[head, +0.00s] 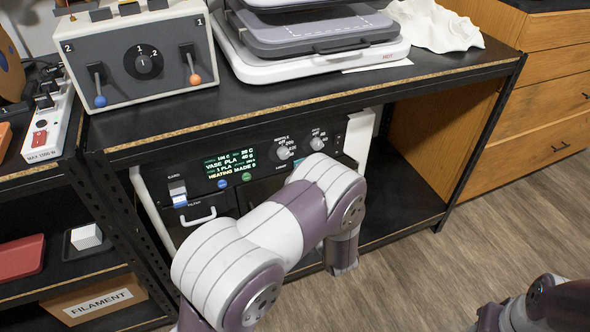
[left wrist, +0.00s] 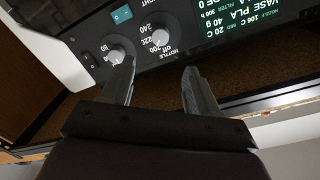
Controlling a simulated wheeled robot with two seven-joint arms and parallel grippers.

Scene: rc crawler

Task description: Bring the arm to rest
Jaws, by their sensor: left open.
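My left arm (head: 300,215) reaches in front of a printer-like machine on the shelf below the bench top; its fingers are hidden in the head view. In the left wrist view my left gripper (left wrist: 160,68) is open, with nothing between its fingers. That view shows the machine's black control panel (left wrist: 85,28) upside down. The nozzle knob (left wrist: 161,38) and a second knob (left wrist: 116,55) are just beyond the fingertips. One finger overlaps the second knob's edge in the picture; I cannot tell whether they touch. My right arm (head: 540,305) shows at the bottom right, its gripper out of frame.
The bench top's front edge (head: 300,113) overhangs the machine. A black shelf post (head: 480,145) and wooden drawers (head: 545,65) are to the right. The floor (head: 480,225) in front is clear.

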